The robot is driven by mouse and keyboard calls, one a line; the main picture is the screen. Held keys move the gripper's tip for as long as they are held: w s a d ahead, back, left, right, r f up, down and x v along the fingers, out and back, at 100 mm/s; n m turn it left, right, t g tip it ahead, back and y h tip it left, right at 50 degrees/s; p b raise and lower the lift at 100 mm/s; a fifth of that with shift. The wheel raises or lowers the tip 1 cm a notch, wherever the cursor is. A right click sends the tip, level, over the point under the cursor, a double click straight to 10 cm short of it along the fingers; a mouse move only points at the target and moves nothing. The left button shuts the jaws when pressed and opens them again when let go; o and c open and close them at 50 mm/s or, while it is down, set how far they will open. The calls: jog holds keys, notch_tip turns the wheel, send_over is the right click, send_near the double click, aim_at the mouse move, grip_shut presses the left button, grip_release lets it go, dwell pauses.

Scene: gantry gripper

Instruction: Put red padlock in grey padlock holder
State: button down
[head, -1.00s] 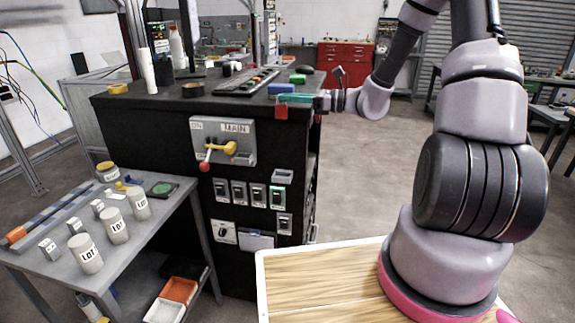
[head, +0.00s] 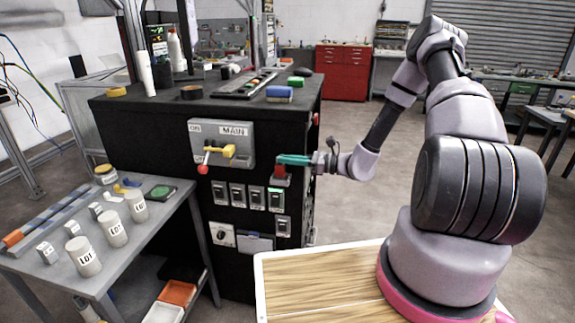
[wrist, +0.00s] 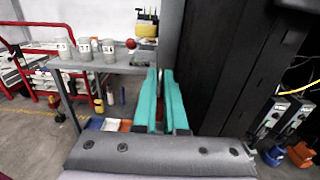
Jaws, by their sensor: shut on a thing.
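The red padlock (head: 281,172) hangs below the teal fingertips of my gripper (head: 282,159) in the head view, in front of the right part of the black cabinet's front. My gripper reaches in from the right, shut on the padlock. The grey padlock holder, a small tray above the right-hand switches, is mostly covered by the padlock in the head view. I cannot tell whether they touch. In the wrist view the teal fingers (wrist: 162,72) are close together, and the padlock is not clearly visible.
The black cabinet (head: 170,150) carries a MAIN switch panel (head: 240,136) with a yellow lever, left of my gripper. Several switches (head: 237,194) sit below. A grey side table (head: 60,264) with jars stands at left. Open floor (head: 350,205) lies right of the cabinet.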

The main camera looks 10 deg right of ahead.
jog(key=shift+f, duration=0.85)
jog(key=shift+f, duration=0.1)
jog(key=c, duration=1)
grip_release()
